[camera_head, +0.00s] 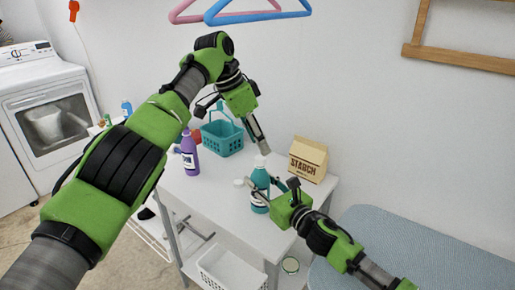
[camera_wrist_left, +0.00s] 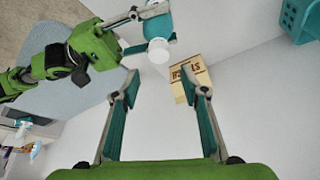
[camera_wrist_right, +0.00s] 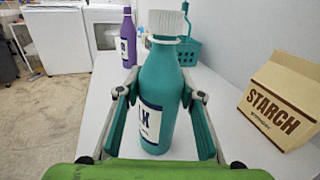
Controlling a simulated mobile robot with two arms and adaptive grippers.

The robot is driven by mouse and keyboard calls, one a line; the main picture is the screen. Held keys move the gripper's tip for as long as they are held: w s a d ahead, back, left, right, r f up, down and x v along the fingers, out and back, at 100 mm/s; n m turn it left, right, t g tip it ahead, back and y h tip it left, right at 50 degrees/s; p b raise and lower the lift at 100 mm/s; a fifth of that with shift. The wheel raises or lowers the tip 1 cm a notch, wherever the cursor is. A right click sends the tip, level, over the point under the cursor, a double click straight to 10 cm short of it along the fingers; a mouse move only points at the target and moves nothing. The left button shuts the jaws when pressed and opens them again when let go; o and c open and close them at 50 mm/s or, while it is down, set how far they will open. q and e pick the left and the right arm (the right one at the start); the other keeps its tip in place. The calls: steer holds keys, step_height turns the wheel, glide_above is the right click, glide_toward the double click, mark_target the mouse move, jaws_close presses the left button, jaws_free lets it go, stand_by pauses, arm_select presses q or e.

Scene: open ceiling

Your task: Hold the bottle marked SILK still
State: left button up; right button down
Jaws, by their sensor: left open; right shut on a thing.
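The teal bottle (camera_head: 260,188) stands upright on the white table, with a white cap and a white label. In the right wrist view the bottle (camera_wrist_right: 160,85) shows only the last letters of its label, which end in "LK". My right gripper (camera_wrist_right: 160,92) is shut on the bottle's body, one finger on each side. My left gripper (camera_head: 264,148) is open and empty, just above the bottle's cap. In the left wrist view its fingers (camera_wrist_left: 160,85) are spread wide, and the bottle's white cap (camera_wrist_left: 158,50) lies beyond them.
A STARCH box (camera_head: 308,160) stands right of the bottle. A purple bottle (camera_head: 189,152) and a teal basket (camera_head: 223,138) stand on the table's left and back parts. A blue padded board (camera_head: 400,255) lies at right. A white basket (camera_head: 225,270) sits below the tabletop.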

arm_select(q)
steer(key=shift+o, duration=0.2)
steer(key=shift+a, duration=0.15)
steer(key=a+n+t+y, duration=0.2)
steer(key=a+n+y, duration=0.3)
steer(key=n, duration=0.5)
steer(key=s+d+n, duration=0.1)
steer(key=s+d, duration=0.2)
steer(key=s, duration=0.4)
steer(key=s+d+n, duration=0.2)
steer(key=s+d, duration=0.1)
steer(key=s, duration=0.3)
steer(key=shift+s+r+h, duration=0.15)
steer(key=shift+s+h, duration=0.2)
steer(key=shift+h, duration=0.05)
glide_above(260, 157)
steer(key=s, duration=0.2)
steer(key=shift+x, duration=2.55)
